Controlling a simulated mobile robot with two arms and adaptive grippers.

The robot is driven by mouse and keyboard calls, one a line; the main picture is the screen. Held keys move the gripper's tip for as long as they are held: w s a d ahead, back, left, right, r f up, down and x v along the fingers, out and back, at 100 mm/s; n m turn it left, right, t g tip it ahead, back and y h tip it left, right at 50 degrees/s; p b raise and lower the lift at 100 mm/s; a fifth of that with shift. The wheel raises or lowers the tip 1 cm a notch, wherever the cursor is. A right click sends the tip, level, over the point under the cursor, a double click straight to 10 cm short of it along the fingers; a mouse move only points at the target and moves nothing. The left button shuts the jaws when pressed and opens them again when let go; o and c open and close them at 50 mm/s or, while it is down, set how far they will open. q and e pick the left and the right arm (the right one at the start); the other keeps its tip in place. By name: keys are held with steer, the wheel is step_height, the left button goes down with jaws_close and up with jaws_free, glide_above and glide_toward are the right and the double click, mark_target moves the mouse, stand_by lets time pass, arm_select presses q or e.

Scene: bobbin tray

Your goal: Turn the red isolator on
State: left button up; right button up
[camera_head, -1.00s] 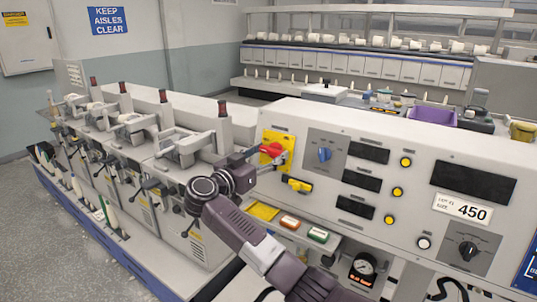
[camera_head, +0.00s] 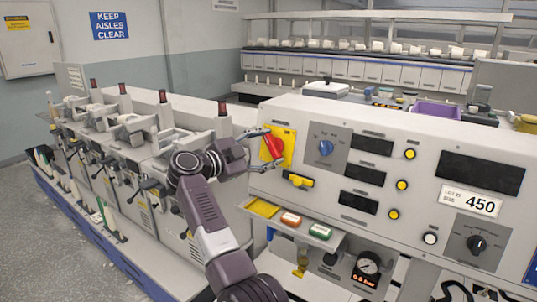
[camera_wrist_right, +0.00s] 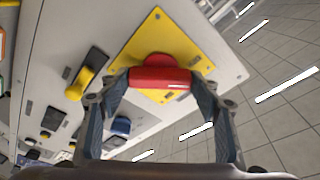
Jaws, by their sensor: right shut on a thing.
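The red isolator handle (camera_head: 273,147) sits on a yellow plate (camera_head: 288,142) at the left end of the grey control panel. In the head view the handle now looks closer to upright, slightly slanted. My right gripper (camera_head: 267,148) reaches it from the left, one finger above and one below. In the right wrist view the red handle (camera_wrist_right: 160,79) spans the gap between the fingertips (camera_wrist_right: 161,85), which are shut on its two ends. The yellow plate (camera_wrist_right: 150,38) lies behind it. My left gripper is not in view.
A yellow-and-black switch (camera_head: 298,181) sits just below the plate. A blue knob (camera_head: 326,148) is to its right. Spindle units (camera_head: 140,125) stand close on the left.

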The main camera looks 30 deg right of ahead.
steer(key=m+b, duration=0.1)
steer(key=m, duration=0.1)
steer(key=m+g, duration=0.1)
steer(key=m, duration=0.1)
steer(key=shift+f+y+b, duration=0.2)
steer(key=shift+y+b, duration=0.1)
steer(key=shift+b, duration=0.05)
steer(key=shift+r+m+y+b, duration=0.1)
steer(key=shift+m+y+b, duration=0.45)
steer(key=shift+m, duration=1.45)
steer(key=o, duration=1.1)
steer(key=shift+o, duration=0.3)
steer(key=shift+r, duration=0.1)
